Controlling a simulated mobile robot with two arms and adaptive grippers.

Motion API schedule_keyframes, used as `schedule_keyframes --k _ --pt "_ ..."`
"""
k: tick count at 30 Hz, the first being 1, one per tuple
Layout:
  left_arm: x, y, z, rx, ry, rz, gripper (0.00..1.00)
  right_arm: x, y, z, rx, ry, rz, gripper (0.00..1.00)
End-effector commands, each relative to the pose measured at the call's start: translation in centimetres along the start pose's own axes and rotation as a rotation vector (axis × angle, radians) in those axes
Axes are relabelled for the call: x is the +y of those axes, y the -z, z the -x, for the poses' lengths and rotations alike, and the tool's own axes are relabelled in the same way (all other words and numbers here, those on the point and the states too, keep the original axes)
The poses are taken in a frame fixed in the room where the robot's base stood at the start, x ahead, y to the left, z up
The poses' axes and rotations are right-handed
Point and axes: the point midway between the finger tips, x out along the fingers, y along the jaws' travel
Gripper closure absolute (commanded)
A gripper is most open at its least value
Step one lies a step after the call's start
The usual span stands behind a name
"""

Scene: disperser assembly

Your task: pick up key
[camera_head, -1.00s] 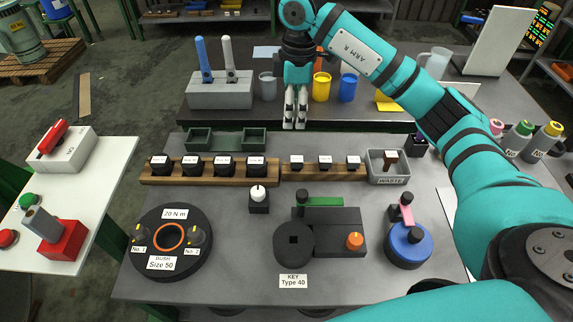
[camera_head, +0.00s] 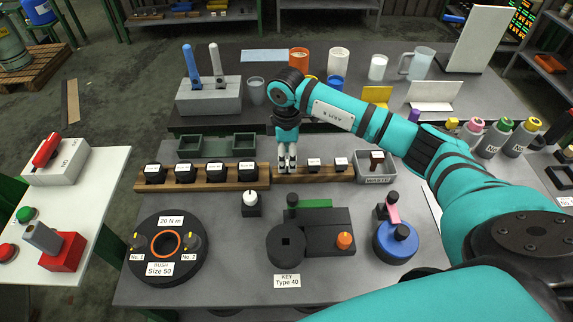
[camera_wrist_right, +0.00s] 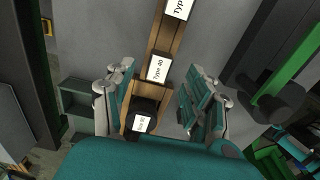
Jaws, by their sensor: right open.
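The right wooden rack (camera_head: 328,176) on the table holds small dark pieces with white labels, the middle one (camera_head: 314,162) and right one (camera_head: 341,161) in plain sight. The leftmost piece is hidden behind my right gripper (camera_head: 287,168) in the head view. In the right wrist view, a label reading Type 40 (camera_wrist_right: 159,68) marks this key between and just beyond the fingers. My right gripper (camera_wrist_right: 152,92) is open and points down, with a finger on each side of the rack. Nothing is held. My left gripper is not in view.
A left rack (camera_head: 205,186) with several black bushes stands close beside the gripper. A grey waste bin (camera_head: 376,178) is to its right. The black key fixture (camera_head: 325,238), with a Type 40 sign (camera_head: 287,281), and a round bush fixture (camera_head: 165,270) stand in front.

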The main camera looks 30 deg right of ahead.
Motion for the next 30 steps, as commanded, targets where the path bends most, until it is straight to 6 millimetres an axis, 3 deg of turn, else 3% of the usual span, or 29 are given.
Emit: schedule_keyframes --k 2,6,15,27,30 --pt "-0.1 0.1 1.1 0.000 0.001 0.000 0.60 0.0 0.0 -1.0 -0.002 0.006 0.000 0.46" --pt "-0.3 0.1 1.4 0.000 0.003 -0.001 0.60 0.1 0.0 -3.0 -0.001 0.004 -0.001 0.46" --pt "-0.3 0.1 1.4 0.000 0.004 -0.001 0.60 0.2 0.0 -3.6 0.000 0.001 0.001 0.46" --pt "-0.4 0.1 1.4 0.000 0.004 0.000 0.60 0.2 0.0 -3.6 0.000 0.001 0.001 0.97" --pt "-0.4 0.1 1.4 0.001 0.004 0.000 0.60 0.2 0.0 -3.5 0.000 0.001 0.001 1.00"
